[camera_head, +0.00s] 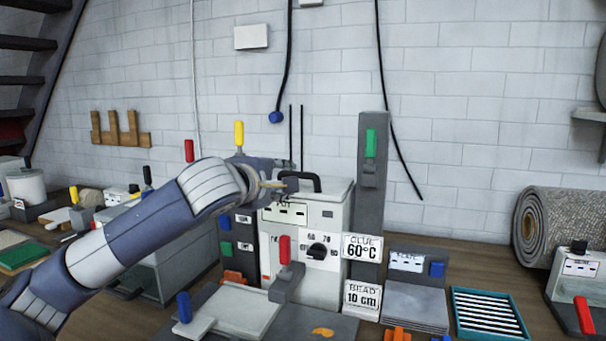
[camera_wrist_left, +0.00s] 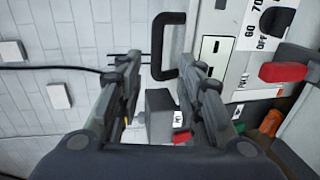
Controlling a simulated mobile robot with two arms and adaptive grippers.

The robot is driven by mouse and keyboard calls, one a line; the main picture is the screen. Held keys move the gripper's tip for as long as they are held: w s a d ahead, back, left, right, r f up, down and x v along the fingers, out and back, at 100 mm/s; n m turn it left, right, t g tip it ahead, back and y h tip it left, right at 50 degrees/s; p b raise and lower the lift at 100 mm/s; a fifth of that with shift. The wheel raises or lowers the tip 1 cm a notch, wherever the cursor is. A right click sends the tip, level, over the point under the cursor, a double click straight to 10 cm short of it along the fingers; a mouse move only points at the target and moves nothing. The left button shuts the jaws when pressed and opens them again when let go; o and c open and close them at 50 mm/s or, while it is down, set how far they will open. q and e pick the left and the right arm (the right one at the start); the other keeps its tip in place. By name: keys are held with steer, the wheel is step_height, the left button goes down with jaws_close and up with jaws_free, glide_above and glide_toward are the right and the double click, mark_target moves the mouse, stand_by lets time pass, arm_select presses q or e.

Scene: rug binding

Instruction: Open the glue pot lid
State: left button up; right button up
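The glue pot (camera_head: 330,220) is a white box with a black dial, standing on the workbench. Its lid (camera_head: 338,189) lies level on top and carries a black arched handle (camera_head: 306,176). The handle also shows in the left wrist view (camera_wrist_left: 158,45), sideways. My left gripper (camera_head: 285,181) is at the handle's left side in the head view. In the left wrist view its fingers (camera_wrist_left: 162,66) are spread apart, with the handle ahead of and between the tips. Whether a finger touches the handle I cannot tell. My right gripper is not in view.
A red lever (camera_head: 285,250) stands on the pot's front. A tall grey post (camera_head: 371,200) with a green handle rises close on the right. A yellow-handled lever (camera_head: 239,134) stands behind my left arm. A rolled rug (camera_head: 560,228) lies at far right.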

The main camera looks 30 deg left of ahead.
mark_target(295, 175)
arm_select(q)
steer(key=p+x, duration=0.1)
steer(key=x, duration=0.1)
steer(key=p+x, duration=0.1)
steer(key=x, duration=0.2)
steer(key=shift+w+r, duration=0.15)
steer(key=shift+w, duration=0.2)
steer(key=shift+p+x, duration=0.5)
steer(key=shift+x, duration=1.35)
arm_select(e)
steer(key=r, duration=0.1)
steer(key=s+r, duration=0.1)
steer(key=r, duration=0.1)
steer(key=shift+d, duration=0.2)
arm_select(q)
steer(key=shift+c, duration=0.5)
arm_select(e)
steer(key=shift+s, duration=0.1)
arm_select(q)
jaws_close()
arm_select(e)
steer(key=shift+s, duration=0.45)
